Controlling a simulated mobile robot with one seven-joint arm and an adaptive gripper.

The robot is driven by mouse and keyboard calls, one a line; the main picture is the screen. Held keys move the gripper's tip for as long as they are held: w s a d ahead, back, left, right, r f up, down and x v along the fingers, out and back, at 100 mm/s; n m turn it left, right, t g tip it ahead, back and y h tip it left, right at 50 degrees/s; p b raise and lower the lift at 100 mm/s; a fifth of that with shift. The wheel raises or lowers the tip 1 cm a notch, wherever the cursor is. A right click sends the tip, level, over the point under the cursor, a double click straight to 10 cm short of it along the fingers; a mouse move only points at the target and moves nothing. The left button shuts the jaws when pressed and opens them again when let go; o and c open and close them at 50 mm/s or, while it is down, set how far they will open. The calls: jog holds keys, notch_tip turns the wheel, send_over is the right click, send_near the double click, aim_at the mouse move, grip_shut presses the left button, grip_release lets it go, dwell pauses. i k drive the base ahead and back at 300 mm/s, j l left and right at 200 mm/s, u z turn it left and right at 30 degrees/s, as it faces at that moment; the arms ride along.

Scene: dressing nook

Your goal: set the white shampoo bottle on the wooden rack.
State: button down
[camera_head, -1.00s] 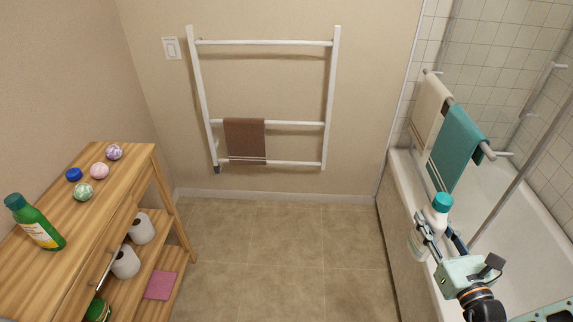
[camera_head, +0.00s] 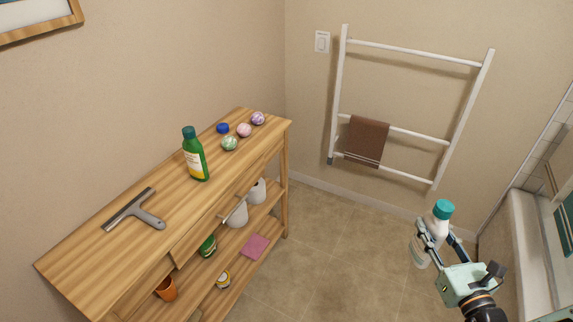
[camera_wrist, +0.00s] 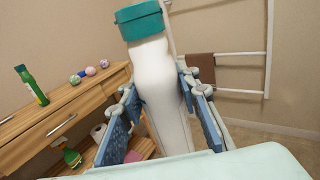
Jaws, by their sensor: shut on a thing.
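The white shampoo bottle (camera_head: 437,222) with a teal cap is held upright in my gripper (camera_head: 434,238) at the lower right of the head view, in the air over the floor. In the wrist view the bottle (camera_wrist: 160,90) fills the middle, slightly tilted, between the two blue finger pads of my gripper (camera_wrist: 160,105). The wooden rack (camera_head: 95,258) stands along the left wall, well to the left of my gripper. It has a flat top and lower shelves, and it also shows at the left of the wrist view (camera_wrist: 60,112).
Bare wood shows between squeegee and green bottle. A white towel ladder (camera_head: 412,131) leans on the wall; the tub (camera_head: 525,255) is at right.

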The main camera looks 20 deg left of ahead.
aim_at(98, 271)
jog(key=k+j+u, duration=0.25)
jog(key=j, duration=0.15)
jog(key=j+u, duration=0.25)
jog(key=k+j+u, duration=0.1)
jog(key=j+u, duration=0.15)
jog(key=j, duration=0.3)
jog(key=k+j, duration=0.1)
jog(key=j, duration=0.75)
jog(key=k+j+u, duration=0.15)
jog(key=j, duration=1.55)
jog(key=k+u, duration=0.05)
jog(key=k, duration=0.05)
